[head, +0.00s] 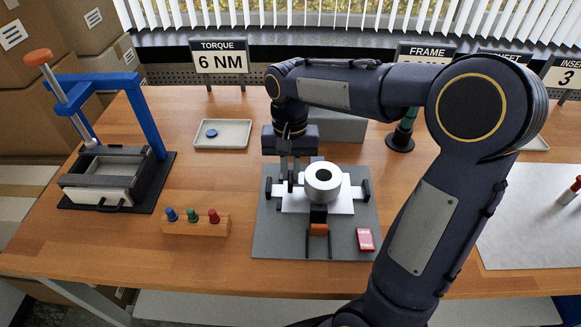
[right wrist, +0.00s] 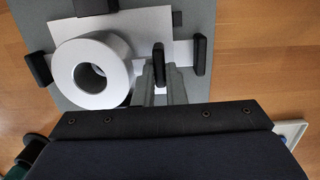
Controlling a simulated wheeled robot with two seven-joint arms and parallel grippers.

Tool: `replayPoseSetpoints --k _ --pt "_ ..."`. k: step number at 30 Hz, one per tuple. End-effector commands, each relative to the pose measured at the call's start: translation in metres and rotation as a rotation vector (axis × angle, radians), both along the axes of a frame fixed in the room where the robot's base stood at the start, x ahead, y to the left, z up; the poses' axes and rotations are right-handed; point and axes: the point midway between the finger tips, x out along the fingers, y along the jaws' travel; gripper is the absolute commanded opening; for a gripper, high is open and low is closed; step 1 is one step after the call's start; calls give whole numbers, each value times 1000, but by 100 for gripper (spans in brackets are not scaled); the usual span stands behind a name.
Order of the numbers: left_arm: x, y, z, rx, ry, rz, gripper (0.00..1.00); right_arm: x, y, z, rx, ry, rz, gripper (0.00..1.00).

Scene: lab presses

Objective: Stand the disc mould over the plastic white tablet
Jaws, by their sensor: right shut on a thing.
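The disc mould is a thick pale ring with a dark central hole (head: 323,187), standing on the white plate (head: 341,206) of the middle fixture. It also shows in the right wrist view (right wrist: 112,50). My left gripper is out of view.
A grey mat (head: 268,243) carries the fixture, black end blocks and a red box (head: 365,239). A blue-framed press (head: 133,105) stands left. A wooden block (head: 195,228) holds coloured pegs. A tray (head: 235,134) with a blue disc lies behind. Bare table separates these.

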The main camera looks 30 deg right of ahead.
Motion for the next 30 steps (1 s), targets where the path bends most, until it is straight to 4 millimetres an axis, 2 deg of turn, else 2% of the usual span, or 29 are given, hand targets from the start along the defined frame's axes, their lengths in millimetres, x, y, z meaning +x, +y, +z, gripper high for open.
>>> replayPoseSetpoints --k 16,17,22,30 --pt "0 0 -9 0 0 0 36 0 0 -13 0 0 0 0" --pt "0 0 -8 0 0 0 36 0 0 -13 -1 -1 0 12" --pt "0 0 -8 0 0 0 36 0 0 -13 -1 -1 0 34" --pt "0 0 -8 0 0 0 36 0 0 -13 1 1 0 36"
